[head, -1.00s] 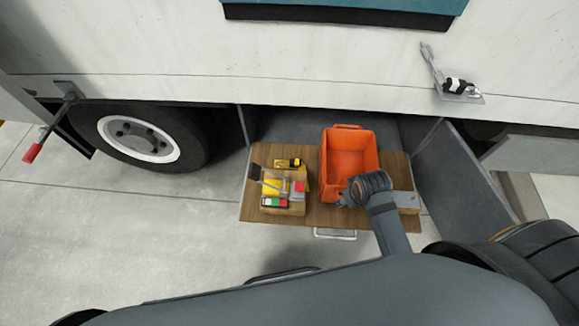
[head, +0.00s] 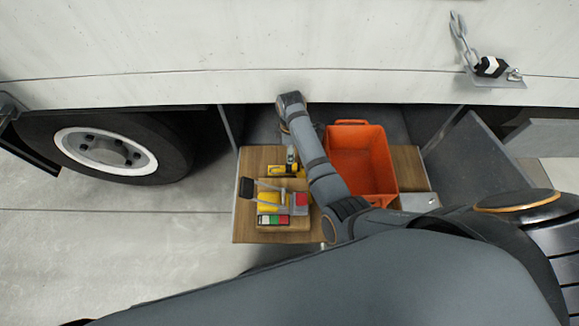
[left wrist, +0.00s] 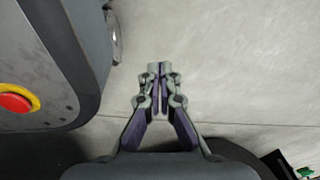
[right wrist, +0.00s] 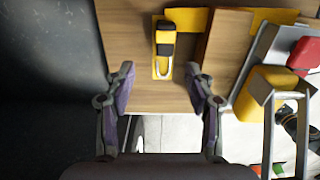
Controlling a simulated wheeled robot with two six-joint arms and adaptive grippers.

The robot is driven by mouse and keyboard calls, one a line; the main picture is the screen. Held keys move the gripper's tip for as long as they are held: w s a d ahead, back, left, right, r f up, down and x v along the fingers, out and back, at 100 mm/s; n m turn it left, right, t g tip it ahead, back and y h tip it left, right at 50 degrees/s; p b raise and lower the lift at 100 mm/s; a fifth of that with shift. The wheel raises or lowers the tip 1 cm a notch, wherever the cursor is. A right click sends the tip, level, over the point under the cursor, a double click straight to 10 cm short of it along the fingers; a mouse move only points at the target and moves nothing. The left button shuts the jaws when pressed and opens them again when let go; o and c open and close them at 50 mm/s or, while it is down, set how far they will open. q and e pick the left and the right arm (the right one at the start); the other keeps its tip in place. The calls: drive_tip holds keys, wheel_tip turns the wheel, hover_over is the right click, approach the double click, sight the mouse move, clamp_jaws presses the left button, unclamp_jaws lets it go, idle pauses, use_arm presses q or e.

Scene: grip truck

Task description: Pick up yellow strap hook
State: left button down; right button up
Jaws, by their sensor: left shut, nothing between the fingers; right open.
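The yellow strap hook (right wrist: 163,60) lies on the wooden drawer board. It has a yellow plate, a black middle and a pale U-shaped loop pointing towards my right gripper (right wrist: 158,78). The right gripper is open and empty, its fingers to either side of the loop end in the right wrist view. Whether they are level with the hook is unclear. In the head view the hook (head: 280,171) shows as a yellow patch, partly covered by my right gripper (head: 291,158). My left gripper (left wrist: 158,68) is shut and empty above the concrete floor.
An orange bin (head: 366,160) stands on the board, right of my right arm. A wooden block with a yellow item (head: 267,200), a grey-handled tool and coloured pieces (head: 272,219) is just in front of the hook. A truck wheel (head: 105,152) is at left.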

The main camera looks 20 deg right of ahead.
sight(291, 166)
wheel_tip(291, 166, down, 5)
drive_tip(key=shift+f+b, duration=0.1)
drive_tip(key=shift+b, duration=0.65)
drive_tip(key=shift+s+f, duration=0.15)
drive_tip(key=shift+s, duration=0.05)
drive_tip(key=f+b, duration=0.1)
drive_tip(key=f, duration=0.1)
drive_tip(key=f+b, duration=0.1)
drive_tip(key=f, duration=0.1)
drive_tip(key=shift+s+d+f, duration=0.1)
drive_tip(key=shift+s+f, duration=0.05)
drive_tip(key=shift+s, duration=0.05)
drive_tip(key=shift+f, duration=0.25)
use_arm(q)
drive_tip(key=w, duration=0.6)
drive_tip(key=shift+d+r, duration=0.15)
drive_tip(key=shift+r, duration=0.15)
use_arm(e)
drive_tip(key=shift+c, duration=0.3)
use_arm(q)
drive_tip(key=shift+w, duration=0.1)
use_arm(e)
clamp_jaws()
